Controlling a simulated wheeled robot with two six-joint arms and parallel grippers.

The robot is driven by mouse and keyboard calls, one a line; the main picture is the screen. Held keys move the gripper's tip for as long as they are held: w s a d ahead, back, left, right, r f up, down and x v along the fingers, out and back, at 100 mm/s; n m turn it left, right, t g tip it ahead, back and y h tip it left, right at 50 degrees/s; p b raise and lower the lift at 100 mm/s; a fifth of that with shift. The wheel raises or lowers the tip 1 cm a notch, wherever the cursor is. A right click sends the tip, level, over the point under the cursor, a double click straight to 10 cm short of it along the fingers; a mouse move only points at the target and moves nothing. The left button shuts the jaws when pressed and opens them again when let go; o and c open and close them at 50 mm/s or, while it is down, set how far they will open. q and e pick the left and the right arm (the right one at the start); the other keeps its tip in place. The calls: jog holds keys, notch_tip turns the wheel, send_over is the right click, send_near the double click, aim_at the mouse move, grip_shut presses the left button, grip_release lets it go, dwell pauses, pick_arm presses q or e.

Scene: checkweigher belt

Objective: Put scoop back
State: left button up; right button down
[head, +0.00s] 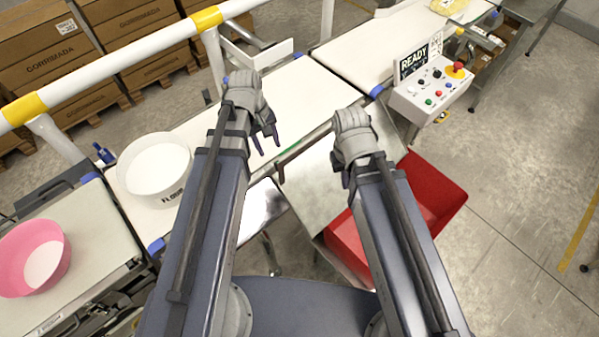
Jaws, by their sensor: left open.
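I cannot make out a scoop in the head view. A white round tub marked FLOUR (155,183) stands on the belt at the left, and its inside looks white and empty of any tool. My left gripper (266,140) is open and empty over the pale belt, right of the tub and apart from it. My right gripper (345,180) is over the grey plate near the red crate. Its fingers are mostly hidden by its own wrist, so its opening does not show.
A pink bowl (62,262) is at the far left. A control box (430,92) with a READY sign is at the upper right. A yellow and white rail (120,62) crosses the upper left, before stacked cartons (48,60).

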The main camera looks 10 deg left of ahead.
pick_arm(q)
jog(key=s+d+m+y, duration=0.2)
jog(key=s+d+m, duration=0.7)
jog(key=d+m, duration=0.1)
jog(key=shift+d+m+y, duration=0.35)
jog(key=shift+m+y, duration=0.05)
jog(key=shift+m, duration=0.4)
jog(key=shift+a+f, duration=0.1)
